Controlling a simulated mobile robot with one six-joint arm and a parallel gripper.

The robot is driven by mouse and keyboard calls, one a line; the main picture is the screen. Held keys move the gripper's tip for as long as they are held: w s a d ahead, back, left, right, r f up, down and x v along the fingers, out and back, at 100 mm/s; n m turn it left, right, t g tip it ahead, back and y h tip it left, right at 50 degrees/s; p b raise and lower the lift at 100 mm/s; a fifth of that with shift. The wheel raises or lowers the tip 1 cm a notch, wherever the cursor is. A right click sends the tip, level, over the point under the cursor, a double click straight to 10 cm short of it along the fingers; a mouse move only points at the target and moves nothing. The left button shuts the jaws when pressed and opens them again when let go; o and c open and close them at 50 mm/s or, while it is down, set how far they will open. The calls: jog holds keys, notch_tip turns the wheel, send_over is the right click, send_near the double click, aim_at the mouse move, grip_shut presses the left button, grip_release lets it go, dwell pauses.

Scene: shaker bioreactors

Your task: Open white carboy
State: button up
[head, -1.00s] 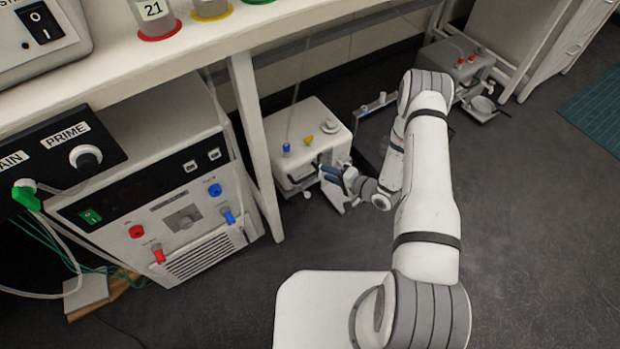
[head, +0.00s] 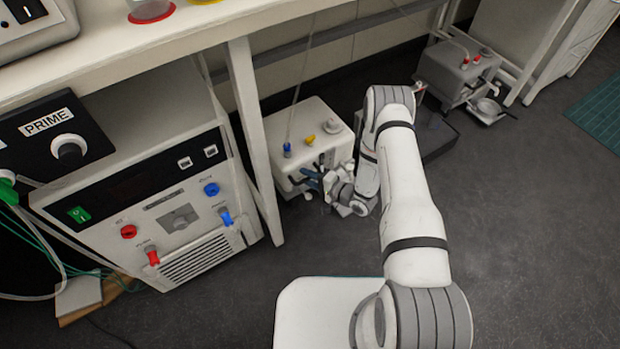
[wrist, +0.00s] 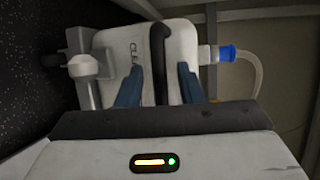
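The white carboy (head: 290,128) stands on the floor under the bench, with a blue fitting, a yellow knob and a pale round cap on top. In the wrist view the carboy (wrist: 110,45) appears turned sideways, with partly hidden lettering, a grey tap (wrist: 85,68) at left and a blue fitting (wrist: 228,53) with a tube at right. My gripper (head: 311,181) is at the carboy's front. Its two blue fingers (wrist: 160,86) are open, one on each side of a black bar-like handle (wrist: 158,45), with visible gaps. The wrist housing hides the handle's lower end.
A bench leg (head: 255,140) and a white pump cabinet (head: 175,205) stand left of the carboy. A dark tray (head: 437,135) lies to its right, and another carboy (head: 455,70) with red fittings stands farther right. The floor in front is mostly clear.

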jog(key=shift+c, duration=0.4)
grip_shut()
